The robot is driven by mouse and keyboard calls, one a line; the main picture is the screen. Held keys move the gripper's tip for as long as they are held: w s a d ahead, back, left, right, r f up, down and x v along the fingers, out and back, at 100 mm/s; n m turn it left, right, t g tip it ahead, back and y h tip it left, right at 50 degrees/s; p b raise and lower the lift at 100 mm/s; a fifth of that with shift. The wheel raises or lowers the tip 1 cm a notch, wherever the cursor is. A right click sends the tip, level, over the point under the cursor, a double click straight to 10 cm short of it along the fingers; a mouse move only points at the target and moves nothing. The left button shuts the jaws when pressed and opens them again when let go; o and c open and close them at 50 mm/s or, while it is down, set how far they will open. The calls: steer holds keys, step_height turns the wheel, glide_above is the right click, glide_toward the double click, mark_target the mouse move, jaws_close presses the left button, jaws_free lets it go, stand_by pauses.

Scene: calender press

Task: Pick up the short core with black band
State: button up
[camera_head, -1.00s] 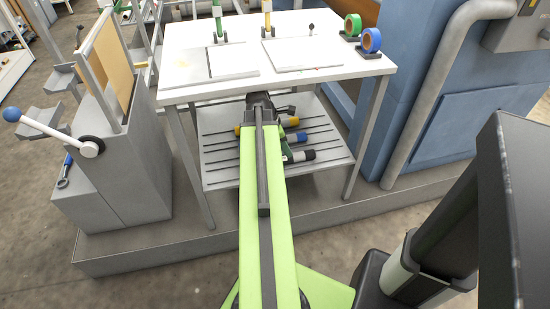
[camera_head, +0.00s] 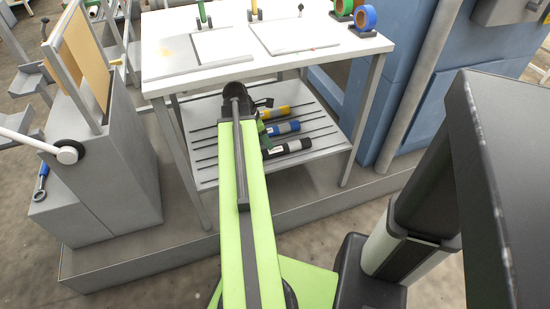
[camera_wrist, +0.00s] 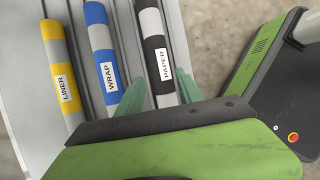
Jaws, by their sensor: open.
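The core with black bands (camera_head: 288,147), labelled PAPER, lies on the grooved lower shelf, nearest the front edge of three cores. It also shows in the wrist view (camera_wrist: 155,63), running away from me. My gripper (camera_wrist: 158,78) is open. Its two green fingers appear on either side of the black-banded core in the wrist view; the height gap cannot be told. The near end of the core is hidden by the gripper body. In the head view my gripper (camera_head: 265,133) is at the left ends of the cores, partly hidden by my arm.
A blue-banded WRAP core (camera_wrist: 104,57) and a yellow-banded LINER core (camera_wrist: 62,75) lie beside it on the shelf (camera_head: 325,140). The white tabletop (camera_head: 220,75) is above the shelf, with legs at its corners. A grey machine (camera_head: 120,165) stands left, a blue one right.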

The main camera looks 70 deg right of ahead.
mark_target(275, 152)
steer(key=shift+s+d+f, duration=0.15)
steer(key=shift+f, duration=0.5)
steer(key=shift+r, duration=0.15)
steer(key=b+x, duration=0.5)
steer(key=x, duration=0.1)
steer(key=shift+b, duration=0.3)
steer(key=shift+s+r, duration=0.1)
jaws_close()
